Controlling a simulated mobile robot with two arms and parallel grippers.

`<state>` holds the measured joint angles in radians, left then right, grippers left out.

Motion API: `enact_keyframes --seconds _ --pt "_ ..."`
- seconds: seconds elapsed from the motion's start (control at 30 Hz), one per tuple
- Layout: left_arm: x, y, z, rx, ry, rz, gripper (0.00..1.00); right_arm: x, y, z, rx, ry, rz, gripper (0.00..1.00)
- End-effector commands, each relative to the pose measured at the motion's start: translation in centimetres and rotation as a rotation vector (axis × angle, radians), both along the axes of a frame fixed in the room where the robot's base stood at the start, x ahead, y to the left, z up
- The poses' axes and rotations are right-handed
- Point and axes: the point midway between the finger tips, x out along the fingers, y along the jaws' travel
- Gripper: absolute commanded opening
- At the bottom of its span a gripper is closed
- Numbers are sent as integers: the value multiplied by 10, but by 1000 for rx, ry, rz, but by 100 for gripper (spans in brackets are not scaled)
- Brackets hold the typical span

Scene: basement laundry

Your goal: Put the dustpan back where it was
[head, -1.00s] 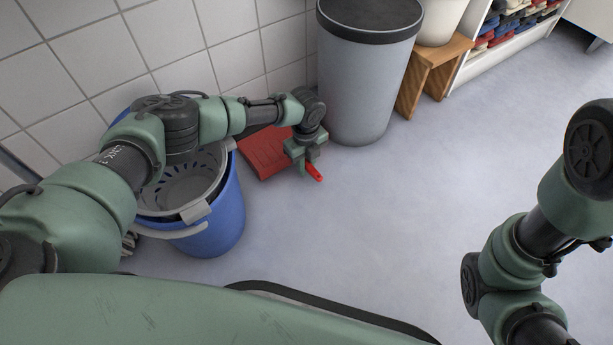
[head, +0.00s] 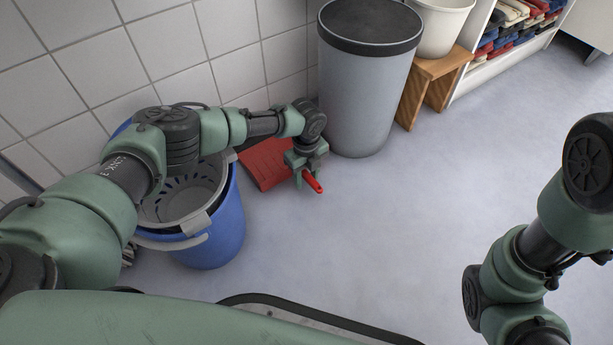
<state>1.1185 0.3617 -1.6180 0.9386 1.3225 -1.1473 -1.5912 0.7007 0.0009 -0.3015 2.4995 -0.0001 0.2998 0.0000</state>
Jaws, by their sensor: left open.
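The red dustpan (head: 265,165) lies on the floor by the tiled wall, between the blue bucket and the grey bin. Its red handle (head: 313,182) points toward the lower right. My left gripper (head: 304,174) is over the handle, with its open fingers about it. The gripper and wrist hide where the handle joins the pan. I cannot tell whether the fingers touch the handle. My right arm shows at the right edge, but its gripper is out of view.
A blue mop bucket (head: 229,222) with a grey wringer (head: 180,197) stands left of the dustpan, under my left arm. A grey bin (head: 366,95) with a black rim stands right of it. A wooden stool (head: 440,82) bears a white bucket (head: 441,27). The floor (head: 390,220) to the right is clear.

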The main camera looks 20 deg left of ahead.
Motion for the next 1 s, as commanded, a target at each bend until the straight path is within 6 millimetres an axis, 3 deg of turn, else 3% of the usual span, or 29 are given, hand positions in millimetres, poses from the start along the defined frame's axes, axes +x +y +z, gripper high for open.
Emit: enact_keyframes --seconds 0.3,0.5,0.7,0.93,1.0 --pt "0 -1 72 -3 -1 1 42 1 -1 53 2 2 0 31" --pt "0 -1 105 -2 1 2 42 0 -1 74 3 -2 0 31" --pt "-1 -1 117 -1 0 1 42 4 -2 78 4 9 2 31" --pt "-1 -1 117 -1 0 1 42 7 -2 75 6 18 1 31" --pt "1 -9 119 -16 -14 -1 42 7 -2 75 5 18 1 31"
